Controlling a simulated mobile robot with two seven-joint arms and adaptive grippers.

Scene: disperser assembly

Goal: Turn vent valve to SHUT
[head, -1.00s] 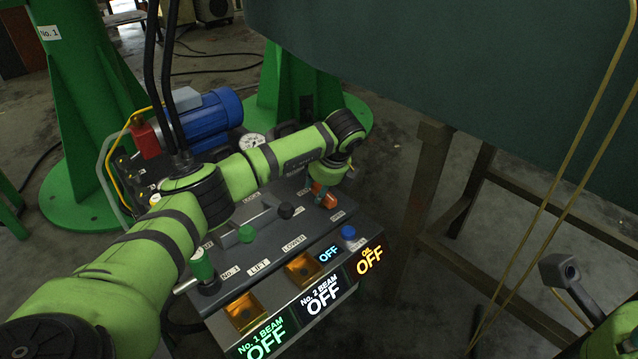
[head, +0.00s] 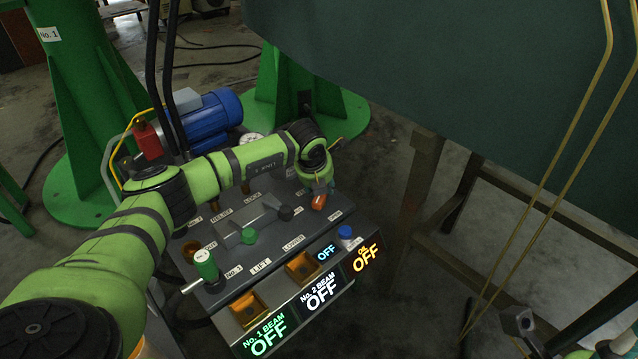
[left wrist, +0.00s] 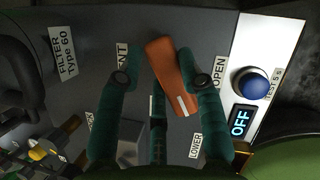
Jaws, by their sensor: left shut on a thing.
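The vent valve is an orange handle (head: 318,202) at the right rear of the grey control panel (head: 275,236). In the left wrist view the handle (left wrist: 172,75) lies tilted, its white-marked end toward the lower right. An OPEN label (left wrist: 219,73) is to its right and a partly hidden VENT label (left wrist: 122,56) to its left. My left gripper (head: 317,186) is over the valve. In the left wrist view its dark green fingers (left wrist: 161,82) are on both sides of the handle, shut on it.
The panel carries a green lever (head: 205,262), a black knob (head: 285,213), a blue button (head: 346,232) and lit OFF displays (head: 321,294). A blue motor (head: 210,118) stands behind. A large dark green body (head: 450,80) fills the upper right.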

